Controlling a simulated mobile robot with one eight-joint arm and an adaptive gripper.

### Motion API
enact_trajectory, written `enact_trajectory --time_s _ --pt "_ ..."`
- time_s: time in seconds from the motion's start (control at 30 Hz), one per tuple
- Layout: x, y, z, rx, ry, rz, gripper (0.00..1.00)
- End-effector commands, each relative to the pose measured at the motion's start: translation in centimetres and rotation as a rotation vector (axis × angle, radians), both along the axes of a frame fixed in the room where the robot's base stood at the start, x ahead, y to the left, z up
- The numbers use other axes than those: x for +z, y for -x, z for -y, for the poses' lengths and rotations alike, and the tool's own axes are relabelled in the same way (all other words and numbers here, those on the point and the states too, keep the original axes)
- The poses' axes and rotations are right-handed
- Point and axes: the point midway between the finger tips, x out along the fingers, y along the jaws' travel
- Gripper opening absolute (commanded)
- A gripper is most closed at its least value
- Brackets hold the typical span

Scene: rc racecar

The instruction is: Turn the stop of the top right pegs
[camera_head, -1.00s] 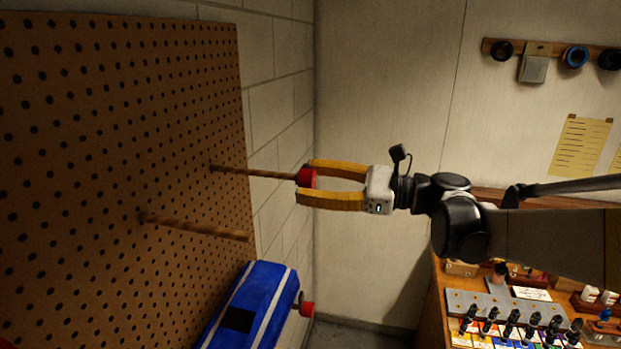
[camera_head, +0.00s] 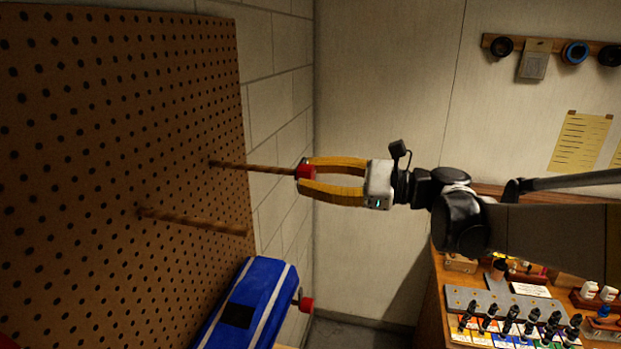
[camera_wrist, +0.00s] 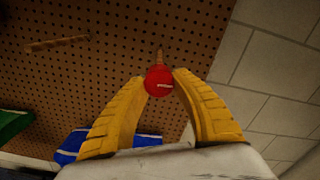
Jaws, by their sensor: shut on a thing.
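The top right peg (camera_head: 255,168) is a wooden rod standing out from the brown pegboard (camera_head: 110,120). A red stop (camera_head: 306,172) sits on its free end. My gripper (camera_head: 309,172) has its yellow fingers closed on the red stop, coming from the right. In the wrist view the round red stop (camera_wrist: 159,80) is between the two fingertips, with a small pale mark on its face and the peg (camera_wrist: 159,54) behind it. A second wooden peg (camera_head: 195,221) with no stop in view stands lower left.
A blue bundle with pale stripes (camera_head: 248,305) hangs below, with another red stop (camera_head: 306,305) beside it. A green thing (camera_wrist: 14,122) shows in the wrist view. A cluttered workbench (camera_head: 437,300) stands at lower right.

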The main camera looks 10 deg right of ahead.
Motion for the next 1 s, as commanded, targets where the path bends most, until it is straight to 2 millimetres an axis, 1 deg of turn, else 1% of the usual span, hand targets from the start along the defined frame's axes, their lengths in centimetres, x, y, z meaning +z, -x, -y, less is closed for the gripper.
enact_trajectory --time_s 0.27,1.0 --pt "-0.07 -0.09 0.02 0.0 0.078 0.195 0.01" --pt "0.33 -0.29 0.1 -0.001 0.345 0.847 0.01"
